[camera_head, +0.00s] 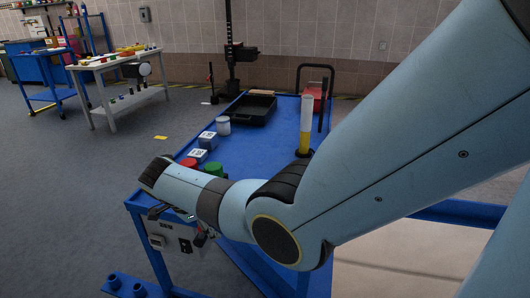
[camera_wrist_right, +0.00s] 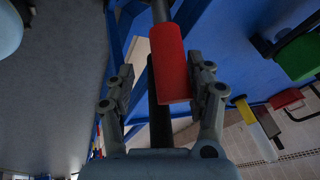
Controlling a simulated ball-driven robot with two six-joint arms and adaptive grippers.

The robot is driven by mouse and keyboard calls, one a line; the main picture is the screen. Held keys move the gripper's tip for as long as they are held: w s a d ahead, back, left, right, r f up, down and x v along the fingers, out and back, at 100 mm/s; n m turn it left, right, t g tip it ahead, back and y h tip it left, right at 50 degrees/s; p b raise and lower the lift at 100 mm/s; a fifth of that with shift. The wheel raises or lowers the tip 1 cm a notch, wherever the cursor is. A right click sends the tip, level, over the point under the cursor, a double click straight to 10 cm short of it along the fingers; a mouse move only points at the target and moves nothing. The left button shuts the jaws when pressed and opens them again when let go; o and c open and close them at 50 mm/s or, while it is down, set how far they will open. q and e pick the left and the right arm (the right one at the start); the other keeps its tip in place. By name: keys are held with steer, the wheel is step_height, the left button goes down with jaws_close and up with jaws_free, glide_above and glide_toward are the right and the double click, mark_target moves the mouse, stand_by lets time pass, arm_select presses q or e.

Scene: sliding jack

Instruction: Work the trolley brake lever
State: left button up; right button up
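The brake lever's red cylindrical grip (camera_wrist_right: 171,62) sits on a dark rod in the right wrist view. My right gripper (camera_wrist_right: 160,70) is open with one finger on each side of the lever. The red grip lies closer to the right-hand finger, with a clear gap to the left-hand finger. I cannot tell whether either finger touches it. In the head view my right arm reaches across the blue trolley (camera_head: 262,134) to its near left end. The hand hangs by a pale panel (camera_head: 176,239) there, and the lever is mostly hidden. My left gripper is not in view.
A workbench (camera_head: 112,63) stands at back left. Floor left of the trolley is open.

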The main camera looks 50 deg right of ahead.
steer(key=p+v, duration=0.2)
steer(key=v, duration=0.8)
arm_select(q)
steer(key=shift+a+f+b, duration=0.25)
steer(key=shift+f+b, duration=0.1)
steer(key=shift+b, duration=1.05)
arm_select(e)
steer(key=s+f+n+y, duration=0.1)
steer(key=s+f+n, duration=0.6)
steer(key=f, duration=0.5)
steer(key=s+a+f+n+t+y, duration=0.1)
steer(key=s+f+n, duration=0.6)
steer(key=s+f, duration=0.3)
steer(key=shift+s+a+f+n+y, duration=0.2)
steer(key=shift+s+f+n+y, duration=0.15)
steer(key=shift+f, duration=0.9)
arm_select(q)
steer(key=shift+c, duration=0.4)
